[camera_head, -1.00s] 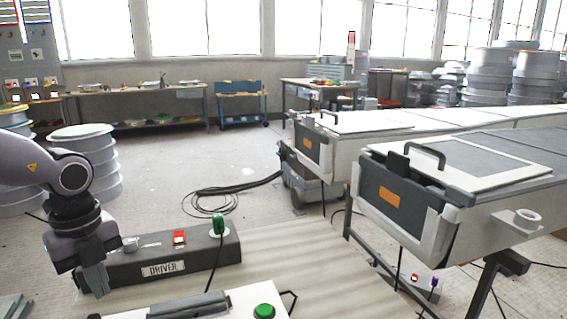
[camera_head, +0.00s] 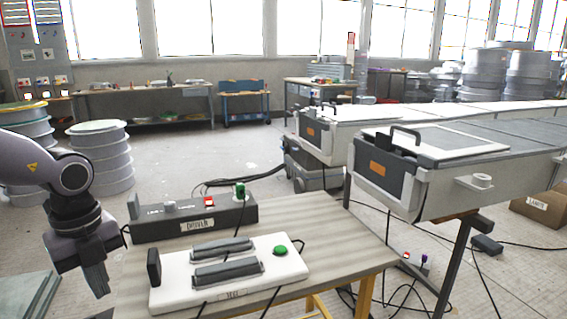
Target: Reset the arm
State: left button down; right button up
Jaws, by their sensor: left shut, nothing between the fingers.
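My left arm comes in from the left edge, grey with dark joints and a yellow warning mark. My left gripper (camera_head: 97,280) points down, shut and empty. In the picture it hangs just left of the wooden table (camera_head: 345,245) and touches nothing that I can see. My right gripper is not in view.
On the table are a dark box labelled DRIVER (camera_head: 190,220) and a white panel (camera_head: 225,275) with two dark bars and a green button. Long grey moulds (camera_head: 450,165) stand at right, with cables below. Stacked grey drums (camera_head: 100,160) stand behind my arm.

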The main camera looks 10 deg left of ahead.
pick_arm(q)
jog(key=s+d+f+n+t+h, duration=0.1)
jog(key=s+d+f+n+t, duration=0.2)
jog(key=f+n, duration=0.45)
jog(key=s+d+f+n+t+h, duration=0.1)
jog(key=s+d+f+n+t, duration=0.3)
jog(key=f, duration=0.6)
jog(key=s+f+n+t+h, duration=0.1)
jog(key=f+n+t, duration=0.4)
jog(key=f+n, duration=0.25)
jog(key=s+d+f+n+g, duration=0.2)
jog(key=s+d+f+n, duration=0.15)
jog(key=d, duration=0.65)
notch_tip(320, 180, up, 12)
jog(key=s+a+p, duration=0.1)
jog(key=p, duration=1.4)
jog(key=shift+f+m+y, duration=0.2)
jog(key=shift+m+y, duration=0.15)
jog(key=shift+y, duration=0.05)
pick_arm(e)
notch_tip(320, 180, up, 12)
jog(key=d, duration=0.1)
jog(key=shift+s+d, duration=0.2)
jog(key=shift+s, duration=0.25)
